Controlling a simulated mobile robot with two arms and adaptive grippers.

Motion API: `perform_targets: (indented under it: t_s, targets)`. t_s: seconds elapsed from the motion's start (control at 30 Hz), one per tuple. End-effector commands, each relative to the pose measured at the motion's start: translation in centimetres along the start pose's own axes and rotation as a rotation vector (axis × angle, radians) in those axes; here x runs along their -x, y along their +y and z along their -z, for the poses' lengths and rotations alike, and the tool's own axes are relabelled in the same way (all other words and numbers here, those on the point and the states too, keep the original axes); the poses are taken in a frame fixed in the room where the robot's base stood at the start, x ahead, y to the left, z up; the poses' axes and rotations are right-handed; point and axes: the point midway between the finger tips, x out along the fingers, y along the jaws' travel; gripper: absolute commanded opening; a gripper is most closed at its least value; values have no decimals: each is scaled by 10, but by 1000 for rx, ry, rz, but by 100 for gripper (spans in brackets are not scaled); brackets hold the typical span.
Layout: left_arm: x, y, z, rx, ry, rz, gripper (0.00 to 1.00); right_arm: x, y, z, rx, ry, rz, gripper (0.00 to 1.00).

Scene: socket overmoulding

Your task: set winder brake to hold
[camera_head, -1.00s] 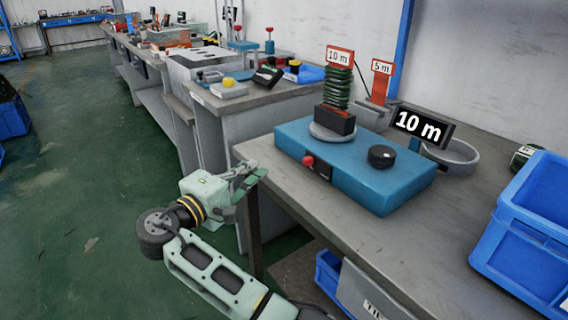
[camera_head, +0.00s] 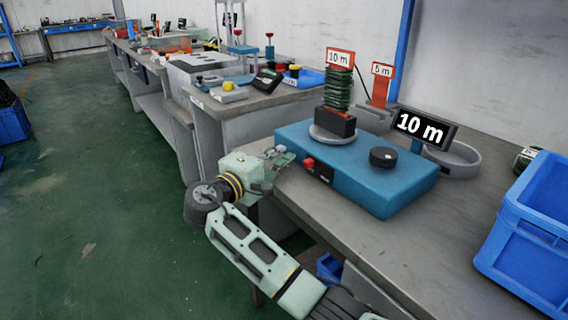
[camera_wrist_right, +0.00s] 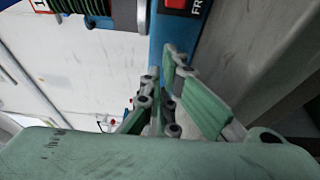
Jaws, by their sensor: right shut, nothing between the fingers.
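The winder is a blue box (camera_head: 350,180) on the grey bench, with a green coil (camera_head: 338,90) upright on its turntable and a black knob (camera_head: 383,157) on top. A red brake lever (camera_head: 309,163) sits on a black plate at the box's front left. In the right wrist view the red part (camera_wrist_right: 178,4) shows at the top edge, beside a cut-off label starting "FR". My right gripper (camera_head: 284,156) is shut and empty, just left of the lever, with a small gap seeming to remain. The left gripper is out of view.
A "10 m" display (camera_head: 424,128) stands behind the box's right end. Blue crates (camera_head: 530,235) stand at the right. A "5 m" sign (camera_head: 382,70) is behind the coil. The bench front (camera_head: 400,240) is bare.

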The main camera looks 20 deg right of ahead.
Motion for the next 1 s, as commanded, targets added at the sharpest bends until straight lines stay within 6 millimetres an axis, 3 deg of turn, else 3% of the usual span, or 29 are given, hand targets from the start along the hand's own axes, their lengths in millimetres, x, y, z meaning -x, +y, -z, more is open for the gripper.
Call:
perform_targets:
  t_s: [0.3, 0.83, 1.0]
  targets:
    - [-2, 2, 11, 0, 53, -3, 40, 12, -2, -26, 1, 4, 2, 0]
    - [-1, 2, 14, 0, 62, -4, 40, 14, -1, -31, 2, 4, 3, 0]
    - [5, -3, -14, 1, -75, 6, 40, 15, 0, -36, 2, 4, 3, 0]
